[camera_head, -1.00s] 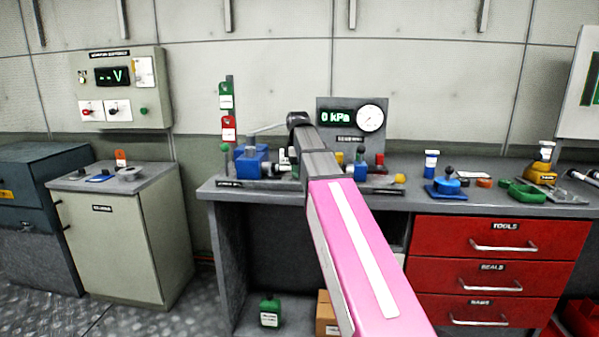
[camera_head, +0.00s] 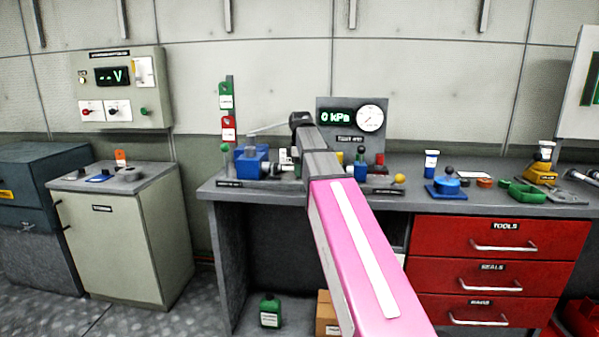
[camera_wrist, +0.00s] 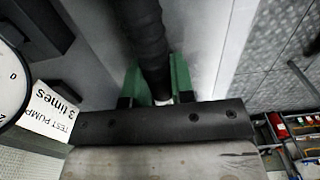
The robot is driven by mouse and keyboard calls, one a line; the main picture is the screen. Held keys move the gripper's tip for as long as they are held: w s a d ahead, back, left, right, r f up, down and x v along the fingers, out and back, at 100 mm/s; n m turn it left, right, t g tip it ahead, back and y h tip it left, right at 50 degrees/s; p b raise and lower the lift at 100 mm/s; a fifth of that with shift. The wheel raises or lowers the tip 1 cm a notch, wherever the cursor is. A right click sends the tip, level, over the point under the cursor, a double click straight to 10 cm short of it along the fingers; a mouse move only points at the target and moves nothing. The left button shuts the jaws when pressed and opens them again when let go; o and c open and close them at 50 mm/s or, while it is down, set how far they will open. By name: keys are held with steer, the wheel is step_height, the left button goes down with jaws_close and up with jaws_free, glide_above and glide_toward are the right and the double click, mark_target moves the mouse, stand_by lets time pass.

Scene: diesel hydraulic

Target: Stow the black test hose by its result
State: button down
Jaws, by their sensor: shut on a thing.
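In the wrist view, my gripper (camera_wrist: 157,84) has its green fingers closed on a dark, curved, ribbed length that looks like the black test hose (camera_wrist: 147,38). The hose runs from between the fingers to the top edge, and a small pale piece shows at its lower end. In the head view my pink arm hides the gripper and the hose. The blue pump (camera_head: 250,160) with its pale lever (camera_head: 270,128) stands left of the arm. The gauge panel (camera_head: 343,107) behind reads 0 kPa. A TEST PUMP 3 times card (camera_wrist: 48,110) shows in the wrist view.
Green (camera_head: 226,96) and red (camera_head: 228,129) tags hang on a post at the bench's left. A blue valve (camera_head: 446,186), green part (camera_head: 522,192) and yellow device (camera_head: 541,172) sit at right, above red drawers (camera_head: 500,235). A grey cabinet (camera_head: 120,235) stands left, across a floor gap.

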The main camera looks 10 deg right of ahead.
steer(key=shift+s+d, duration=0.2)
steer(key=shift+d, duration=0.35)
steer(key=shift+s+d, duration=0.15)
steer(key=shift+d, duration=0.4)
steer(key=shift+r, duration=0.1)
steer(key=shift+r, duration=4.4)
